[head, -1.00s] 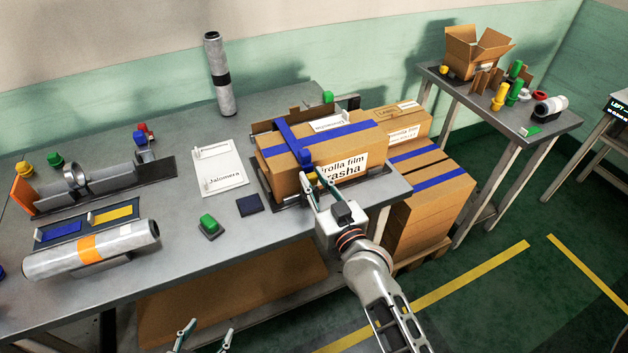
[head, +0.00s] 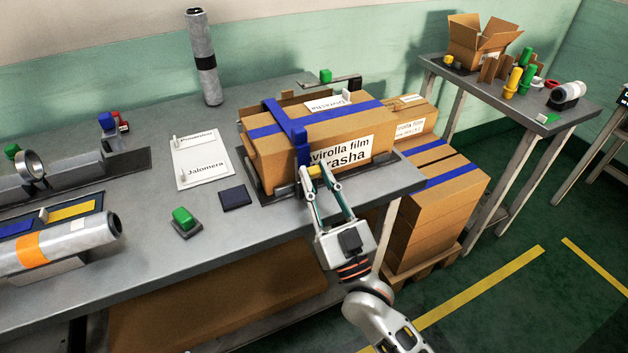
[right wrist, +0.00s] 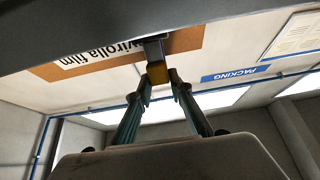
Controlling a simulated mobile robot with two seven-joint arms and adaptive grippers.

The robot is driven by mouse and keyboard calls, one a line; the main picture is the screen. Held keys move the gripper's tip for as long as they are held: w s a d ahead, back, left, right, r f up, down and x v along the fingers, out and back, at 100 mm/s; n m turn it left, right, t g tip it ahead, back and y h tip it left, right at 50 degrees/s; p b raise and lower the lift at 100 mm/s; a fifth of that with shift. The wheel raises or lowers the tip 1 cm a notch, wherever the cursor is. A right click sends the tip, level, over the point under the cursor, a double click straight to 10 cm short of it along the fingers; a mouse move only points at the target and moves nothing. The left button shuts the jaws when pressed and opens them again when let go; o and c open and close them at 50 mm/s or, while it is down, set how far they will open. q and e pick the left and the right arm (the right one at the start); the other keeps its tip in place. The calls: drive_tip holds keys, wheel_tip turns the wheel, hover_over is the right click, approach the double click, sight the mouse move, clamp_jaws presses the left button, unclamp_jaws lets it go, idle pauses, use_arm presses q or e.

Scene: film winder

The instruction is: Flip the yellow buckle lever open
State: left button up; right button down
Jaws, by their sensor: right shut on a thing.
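The yellow buckle lever (head: 314,171) sits at the lower end of the blue strap's buckle (head: 300,140), on the front face of the cardboard box (head: 356,160). My right gripper (head: 316,179) reaches it from the front, its fingertips on either side of the lever. In the right wrist view the yellow lever (right wrist: 158,76) is between the fingertips of my right gripper (right wrist: 161,84), hanging below a dark buckle part. The gripper is shut on the lever. How far the lever is turned cannot be told. My left gripper is not clearly visible.
The box stands near the table's right front corner. A green button (head: 183,216), a dark square pad (head: 235,197) and a white label sheet (head: 201,161) lie to its left. Stacked boxes (head: 436,205) stand on a pallet to the right. Floor in front is free.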

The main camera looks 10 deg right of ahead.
drive_tip(key=shift+s+f+t+b, duration=0.1)
drive_tip(key=shift+f+t+b, duration=0.2)
drive_tip(key=shift+f+b, duration=0.35)
drive_tip(key=shift+r, duration=0.35)
drive_tip(key=c, duration=1.8)
unclamp_jaws()
drive_tip(key=shift+s+d, duration=0.1)
drive_tip(key=shift+s, duration=0.05)
drive_tip(key=v, duration=1.2)
